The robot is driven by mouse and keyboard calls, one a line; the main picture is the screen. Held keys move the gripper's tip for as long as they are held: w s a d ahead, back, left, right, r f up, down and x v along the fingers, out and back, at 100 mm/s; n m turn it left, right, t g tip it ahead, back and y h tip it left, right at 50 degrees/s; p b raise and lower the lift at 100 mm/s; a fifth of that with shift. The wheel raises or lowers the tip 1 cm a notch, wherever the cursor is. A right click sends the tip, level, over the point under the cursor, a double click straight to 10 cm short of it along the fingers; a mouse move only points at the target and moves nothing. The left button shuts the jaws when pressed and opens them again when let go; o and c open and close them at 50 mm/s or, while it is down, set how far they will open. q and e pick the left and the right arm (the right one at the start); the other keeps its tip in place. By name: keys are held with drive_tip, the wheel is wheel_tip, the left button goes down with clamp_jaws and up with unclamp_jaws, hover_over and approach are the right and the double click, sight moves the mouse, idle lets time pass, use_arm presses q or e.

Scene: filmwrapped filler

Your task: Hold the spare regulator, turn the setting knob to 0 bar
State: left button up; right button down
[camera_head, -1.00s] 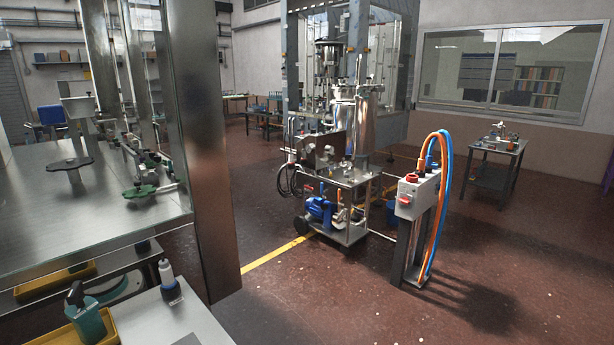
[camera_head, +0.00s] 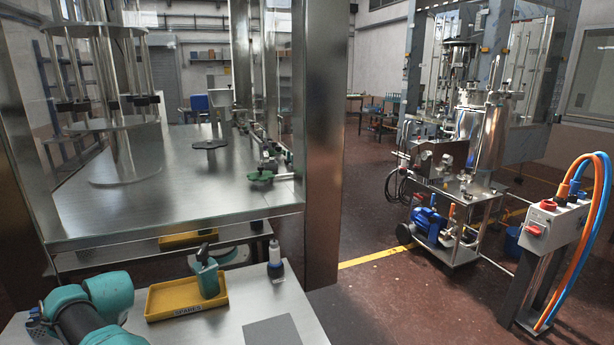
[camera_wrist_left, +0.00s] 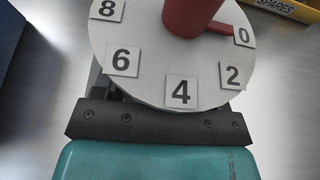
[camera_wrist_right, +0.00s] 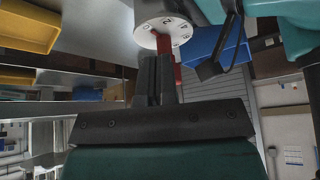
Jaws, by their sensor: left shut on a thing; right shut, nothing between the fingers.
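The spare regulator's white round dial (camera_wrist_left: 150,75) fills the top of the left wrist view, with number cards 0, 2, 4, 6 and 8. Its red setting knob (camera_wrist_left: 190,15) has a pointer (camera_wrist_left: 220,28) reaching right, its tip beside the 0 card (camera_wrist_left: 243,36). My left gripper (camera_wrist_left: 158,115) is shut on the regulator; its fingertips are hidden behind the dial. In the right wrist view my right gripper (camera_wrist_right: 155,62) is shut and empty, just below the dial (camera_wrist_right: 150,35) and red knob (camera_wrist_right: 163,44). Whether it touches the knob I cannot tell. Neither gripper shows in the head view.
A steel frame post (camera_head: 325,150) rises behind. A grey pedestal with a red knob (camera_head: 540,235) and hoses stands right.

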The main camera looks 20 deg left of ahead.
drive_tip(key=shift+r, duration=0.1)
wheel_tip(320, 180, up, 6)
idle(0.8)
use_arm(q)
drive_tip(key=o, duration=1.2)
drive_tip(key=shift+c, duration=0.2)
drive_tip(key=v, duration=1.2)
drive_tip(key=shift+w, duration=0.1)
use_arm(e)
drive_tip(key=shift+w, duration=0.15)
